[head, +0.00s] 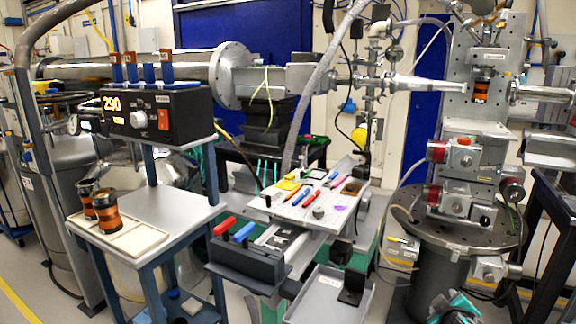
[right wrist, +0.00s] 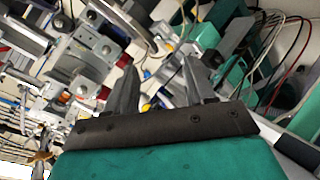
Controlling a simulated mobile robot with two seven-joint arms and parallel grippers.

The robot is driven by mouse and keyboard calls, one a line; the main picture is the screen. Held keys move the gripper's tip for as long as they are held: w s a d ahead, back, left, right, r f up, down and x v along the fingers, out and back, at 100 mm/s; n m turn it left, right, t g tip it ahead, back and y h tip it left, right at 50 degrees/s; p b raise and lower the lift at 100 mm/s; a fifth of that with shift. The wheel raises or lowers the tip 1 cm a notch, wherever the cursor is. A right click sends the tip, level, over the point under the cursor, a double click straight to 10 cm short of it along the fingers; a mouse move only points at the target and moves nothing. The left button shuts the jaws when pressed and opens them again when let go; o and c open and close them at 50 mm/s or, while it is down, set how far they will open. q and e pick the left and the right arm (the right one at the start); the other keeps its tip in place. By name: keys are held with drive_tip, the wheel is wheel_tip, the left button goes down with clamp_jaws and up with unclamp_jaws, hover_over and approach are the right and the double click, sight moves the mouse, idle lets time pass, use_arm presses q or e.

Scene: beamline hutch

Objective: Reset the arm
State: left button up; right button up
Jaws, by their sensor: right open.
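My right gripper (right wrist: 163,78) shows in the right wrist view with its two grey fingers apart and nothing between them. In the head view a teal and dark piece at the bottom right, partly cut off by the lower edge, looks like part of my right arm. My left gripper is in neither view.
A white perforated board (head: 318,214) with several small tools stands mid-view. A black tray rack (head: 246,262) holds red and blue handles. A small table (head: 180,212) at left bears two orange-banded cans. A round steel stage (head: 445,232) stands at right, with cables (right wrist: 285,45) near my right gripper.

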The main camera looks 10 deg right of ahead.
drive_tip(key=s+a+f+n+g+y, duration=0.1)
drive_tip(key=s+a+f+n+y, duration=0.2)
drive_tip(key=s+a, duration=0.8)
drive_tip(key=s+a+f+y, duration=0.3)
drive_tip(key=s+a+y, duration=0.3)
drive_tip(key=s+a, duration=0.45)
use_arm(q)
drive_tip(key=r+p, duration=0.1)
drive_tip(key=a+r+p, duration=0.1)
drive_tip(key=p, duration=0.1)
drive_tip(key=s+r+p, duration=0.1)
drive_tip(key=p, duration=0.1)
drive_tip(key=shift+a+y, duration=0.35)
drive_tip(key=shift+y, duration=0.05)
use_arm(e)
drive_tip(key=s+a+r+m+t, duration=0.1)
drive_tip(key=a+r+m, duration=0.2)
drive_tip(key=a, duration=0.3)
drive_tip(key=shift+a+r+m+h, duration=0.2)
drive_tip(key=shift+m+h, duration=0.1)
drive_tip(key=shift+m, duration=0.6)
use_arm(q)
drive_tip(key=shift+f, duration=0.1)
use_arm(e)
drive_tip(key=shift+s, duration=0.1)
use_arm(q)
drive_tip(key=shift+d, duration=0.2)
